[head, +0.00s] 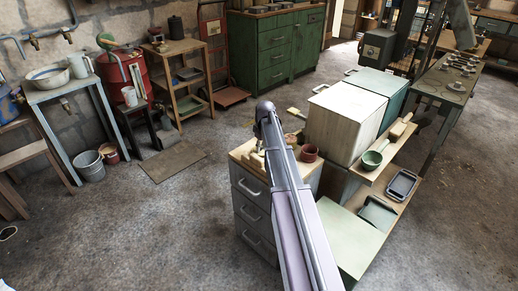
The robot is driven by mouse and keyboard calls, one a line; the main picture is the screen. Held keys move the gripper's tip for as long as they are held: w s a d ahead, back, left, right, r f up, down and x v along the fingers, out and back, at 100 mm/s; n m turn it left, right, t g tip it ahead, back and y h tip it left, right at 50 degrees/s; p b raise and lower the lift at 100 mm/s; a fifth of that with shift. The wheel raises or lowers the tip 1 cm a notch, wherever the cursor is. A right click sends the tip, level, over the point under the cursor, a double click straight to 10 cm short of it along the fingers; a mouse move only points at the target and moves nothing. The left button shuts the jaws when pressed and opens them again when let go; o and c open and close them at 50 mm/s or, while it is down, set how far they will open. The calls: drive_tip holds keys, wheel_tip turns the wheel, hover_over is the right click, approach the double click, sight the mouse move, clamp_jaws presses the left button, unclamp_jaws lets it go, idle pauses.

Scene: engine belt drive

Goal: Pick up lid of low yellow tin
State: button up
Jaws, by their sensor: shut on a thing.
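My arm (296,200) reaches from the bottom of the head view up over a grey drawer cabinet with a wooden top (242,152). Its far joint (265,112) is above the cabinet's back edge. My gripper cannot be made out; the arm covers the place where it would be. I cannot make out the low yellow tin or its lid. Small pale things beside the arm on the wooden top are too small to tell.
A brown-red pot (309,153) stands on the cabinet, right of my arm. A large cream box (343,124) is close on the right.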

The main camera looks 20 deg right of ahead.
drive_tip(key=shift+r+p, duration=4.6)
drive_tip(key=shift+r, duration=0.15)
drive_tip(key=shift+s, duration=0.2)
